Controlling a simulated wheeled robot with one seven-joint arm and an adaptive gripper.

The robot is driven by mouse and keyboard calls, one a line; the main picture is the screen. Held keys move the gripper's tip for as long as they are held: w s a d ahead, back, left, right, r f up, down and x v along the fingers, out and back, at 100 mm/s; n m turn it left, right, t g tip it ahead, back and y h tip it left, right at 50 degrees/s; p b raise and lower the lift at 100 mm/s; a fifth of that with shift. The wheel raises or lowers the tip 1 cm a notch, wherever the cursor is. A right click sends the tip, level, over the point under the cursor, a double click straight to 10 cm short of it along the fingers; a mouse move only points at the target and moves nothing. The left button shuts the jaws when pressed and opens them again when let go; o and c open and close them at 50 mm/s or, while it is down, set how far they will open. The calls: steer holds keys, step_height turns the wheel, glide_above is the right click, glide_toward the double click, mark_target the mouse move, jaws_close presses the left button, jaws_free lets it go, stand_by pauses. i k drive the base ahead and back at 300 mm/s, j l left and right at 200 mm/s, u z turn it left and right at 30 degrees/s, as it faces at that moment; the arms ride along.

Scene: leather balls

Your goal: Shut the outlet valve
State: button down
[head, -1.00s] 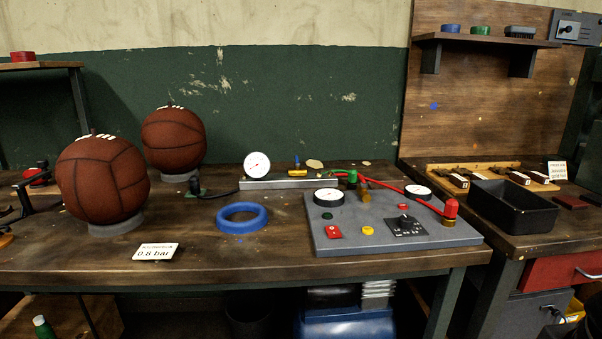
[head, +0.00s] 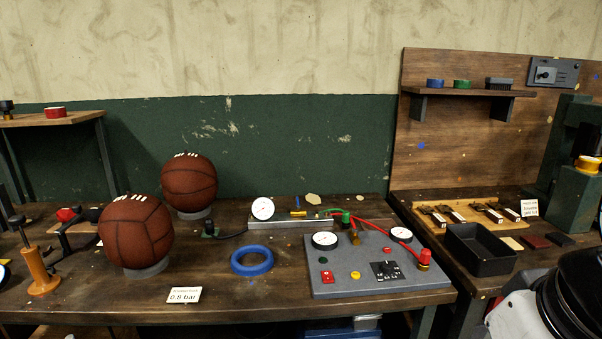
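A grey control panel (head: 375,281) lies on the workbench, right of centre. It carries two dials (head: 324,240), a red button, a yellow button and a black switch plate (head: 386,269). A green-capped brass fitting (head: 346,217) stands near its back edge, and a red-capped brass fitting (head: 425,258) at its right edge. A red hose (head: 384,228) runs between the two. Behind the panel is a grey bar with a round gauge (head: 262,209) and a small blue-handled fitting (head: 298,205). I cannot tell which fitting is the outlet valve. My gripper is not in view.
Two brown leather balls stand on supports, one in front (head: 136,232) and one behind (head: 189,183). A blue ring (head: 252,260) and a "0.8 bar" card (head: 184,295) lie left of the panel. A black tray (head: 479,252) sits on the right bench.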

mark_target(355, 228)
steer(key=i+l+u, duration=0.15)
steer(key=i+l, duration=0.2)
steer(key=i, duration=1)
